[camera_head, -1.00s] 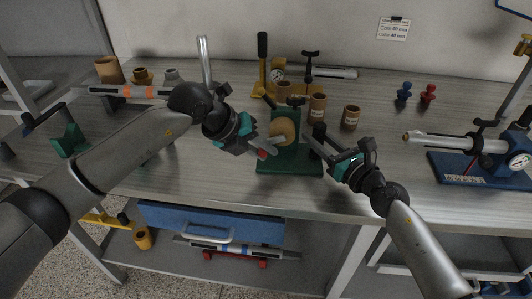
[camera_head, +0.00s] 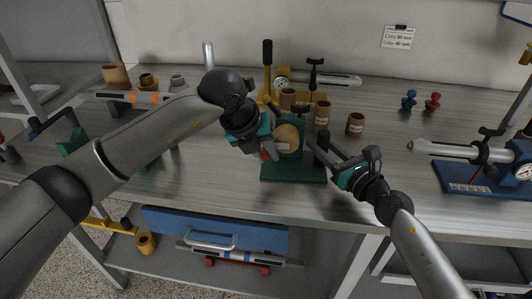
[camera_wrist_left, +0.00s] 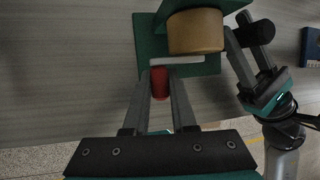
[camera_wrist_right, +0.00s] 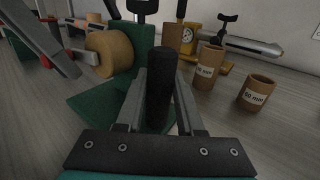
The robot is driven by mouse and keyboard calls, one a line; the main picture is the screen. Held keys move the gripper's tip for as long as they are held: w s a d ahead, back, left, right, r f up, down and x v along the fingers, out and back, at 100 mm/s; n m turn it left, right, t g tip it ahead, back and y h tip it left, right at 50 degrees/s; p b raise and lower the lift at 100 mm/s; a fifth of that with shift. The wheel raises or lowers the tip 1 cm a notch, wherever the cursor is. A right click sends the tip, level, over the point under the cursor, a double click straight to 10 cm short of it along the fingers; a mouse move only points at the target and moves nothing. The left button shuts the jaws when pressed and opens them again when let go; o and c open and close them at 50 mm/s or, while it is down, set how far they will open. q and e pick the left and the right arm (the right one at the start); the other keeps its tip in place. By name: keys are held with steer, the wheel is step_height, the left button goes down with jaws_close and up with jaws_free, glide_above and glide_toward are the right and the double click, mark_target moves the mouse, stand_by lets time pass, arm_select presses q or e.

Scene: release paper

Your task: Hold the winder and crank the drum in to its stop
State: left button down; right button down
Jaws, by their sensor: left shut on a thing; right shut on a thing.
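The winder has a green stand (camera_head: 293,171) on the bench, with a tan drum (camera_head: 287,137) that also shows in the left wrist view (camera_wrist_left: 196,32). A pale crank arm (camera_wrist_left: 178,60) beside the drum carries a red knob (camera_wrist_left: 160,82). My left gripper (camera_head: 270,152) is shut on the red knob, at the drum's left side. My right gripper (camera_head: 318,149) is shut on an upright black handle (camera_wrist_right: 160,85) at the winder's right side. My left gripper and arm partly hide the crank in the head view.
Several tan cups, including one (camera_head: 355,123) at the right, stand behind the winder. A yellow tool with a black lever (camera_head: 267,62) is further back. A blue-based gauge fixture (camera_head: 485,180) stands at right. Blue (camera_head: 409,100) and red (camera_head: 433,102) pegs stand behind clear bench.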

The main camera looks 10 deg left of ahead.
arm_select(q)
steer(key=c, duration=1)
jaws_free()
arm_select(e)
steer(key=shift+d, duration=0.1)
arm_select(q)
steer(key=v, duration=1.2)
